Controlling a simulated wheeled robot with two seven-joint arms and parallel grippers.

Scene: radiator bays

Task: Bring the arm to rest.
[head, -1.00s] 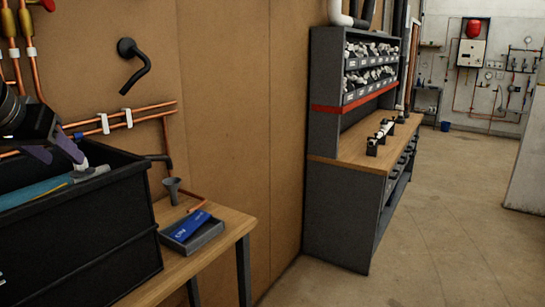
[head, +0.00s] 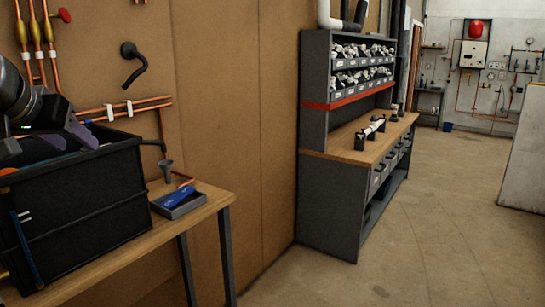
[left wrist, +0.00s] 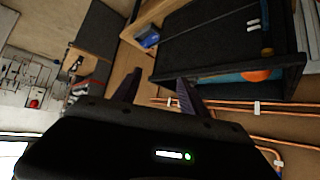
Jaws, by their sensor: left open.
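My left gripper (head: 48,140) is at the left edge of the head view, over the black crate (head: 95,205) as seen there. Its dark purple fingers are spread and nothing is between them. In the left wrist view the open fingers (left wrist: 158,88) show with a gap, and brown board lies beyond it. The crate (left wrist: 195,40) shows above and to the right of the fingers there. Whether the gripper touches the crate cannot be told. My right gripper is in neither view.
The crate stands on a wooden bench (head: 215,197) beside a grey tray (head: 180,203) holding a blue item. Copper pipes (head: 140,105) and a black bent pipe (head: 136,64) are on the board. A shelved workbench (head: 325,205) stands right. The floor (head: 440,235) is clear.

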